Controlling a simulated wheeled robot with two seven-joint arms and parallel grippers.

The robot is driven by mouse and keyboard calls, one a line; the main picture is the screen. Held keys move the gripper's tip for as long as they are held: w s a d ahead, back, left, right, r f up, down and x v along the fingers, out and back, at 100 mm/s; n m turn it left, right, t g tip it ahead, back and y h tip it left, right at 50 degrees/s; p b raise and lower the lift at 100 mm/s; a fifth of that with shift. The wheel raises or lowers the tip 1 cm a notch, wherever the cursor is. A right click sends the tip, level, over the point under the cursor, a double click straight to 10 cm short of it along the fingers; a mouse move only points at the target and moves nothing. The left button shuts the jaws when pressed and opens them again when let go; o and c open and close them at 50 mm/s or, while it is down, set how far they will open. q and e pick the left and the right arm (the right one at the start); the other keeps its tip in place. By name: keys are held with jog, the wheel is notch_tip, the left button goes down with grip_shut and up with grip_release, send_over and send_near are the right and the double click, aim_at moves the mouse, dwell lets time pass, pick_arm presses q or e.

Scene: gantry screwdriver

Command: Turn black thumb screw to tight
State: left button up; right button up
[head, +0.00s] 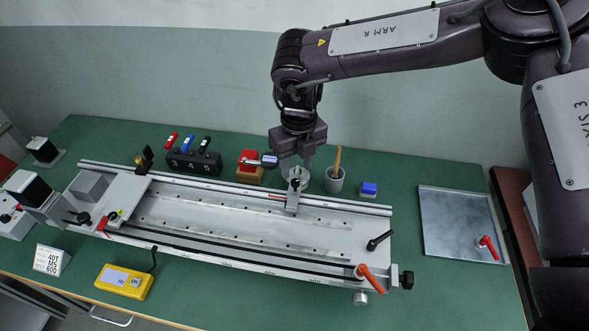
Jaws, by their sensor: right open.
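The long silver gantry rail (240,225) lies across the green table. My right gripper (297,174) points down over its far rail, jaws open, just above a small metal slide piece (293,201). A small dark screw head (295,184) shows on that piece between or just below the fingertips; whether the fingers touch it I cannot tell. Other black parts that could be called a thumb screw are a knob (407,280) at the rail's right end, a knob (84,218) at the left end and a black-handled lever (379,240). My left gripper is out of view.
A black holder (194,163) with colored tools is farther left. A steel tray (462,225) lies right; a yellow meter (124,281) lies in front.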

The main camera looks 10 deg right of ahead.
aim_at(296, 181)
notch_tip(296, 181, down, 4)
jog(key=shift+w+a+f+p, duration=0.1)
jog(key=shift+w+f+p, duration=0.05)
jog(key=shift+p, duration=0.2)
jog(key=shift+f, duration=0.1)
jog(key=c, duration=0.4)
grip_shut()
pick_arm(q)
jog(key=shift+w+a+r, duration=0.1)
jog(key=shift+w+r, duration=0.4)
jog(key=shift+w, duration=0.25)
